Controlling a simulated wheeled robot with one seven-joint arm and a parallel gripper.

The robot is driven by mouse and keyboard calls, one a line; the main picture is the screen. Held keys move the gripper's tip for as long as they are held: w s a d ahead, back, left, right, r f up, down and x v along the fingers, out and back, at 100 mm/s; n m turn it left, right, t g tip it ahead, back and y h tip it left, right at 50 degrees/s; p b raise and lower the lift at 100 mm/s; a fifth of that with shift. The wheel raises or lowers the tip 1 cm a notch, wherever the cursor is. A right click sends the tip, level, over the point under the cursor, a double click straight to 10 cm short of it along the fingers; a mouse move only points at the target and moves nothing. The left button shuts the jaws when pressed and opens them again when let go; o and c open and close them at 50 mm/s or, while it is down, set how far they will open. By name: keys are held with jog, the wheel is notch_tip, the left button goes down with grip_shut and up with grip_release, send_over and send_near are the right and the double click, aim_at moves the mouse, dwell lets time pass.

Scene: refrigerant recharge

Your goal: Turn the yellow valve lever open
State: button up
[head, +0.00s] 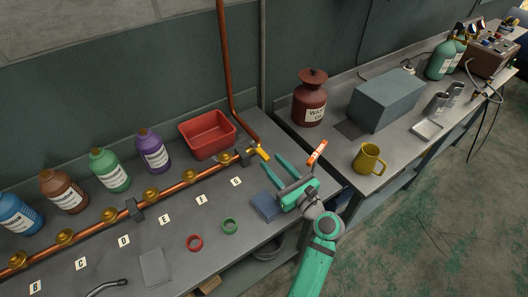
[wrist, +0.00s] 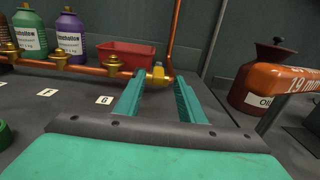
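The yellow valve lever (head: 262,153) sits at the right end of the copper pipe, by the brass fitting (head: 247,157). In the wrist view the lever (wrist: 158,71) appears beyond and between my fingertips. My gripper (head: 274,164) is open and empty, with its two green fingers pointing toward the lever from the right front. In the wrist view my gripper (wrist: 160,78) shows a clear gap between the fingers. I see no contact with the lever.
The copper pipe (head: 180,186) carries several brass valves along the bench. A red bin (head: 208,140) stands behind the lever. An orange tool marked 19 mm (head: 317,152) is right of my gripper. A yellow mug (head: 369,159) stands further right.

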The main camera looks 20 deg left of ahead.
aim_at(257, 147)
jog(key=shift+x, duration=3.15)
jog(key=shift+s, duration=0.1)
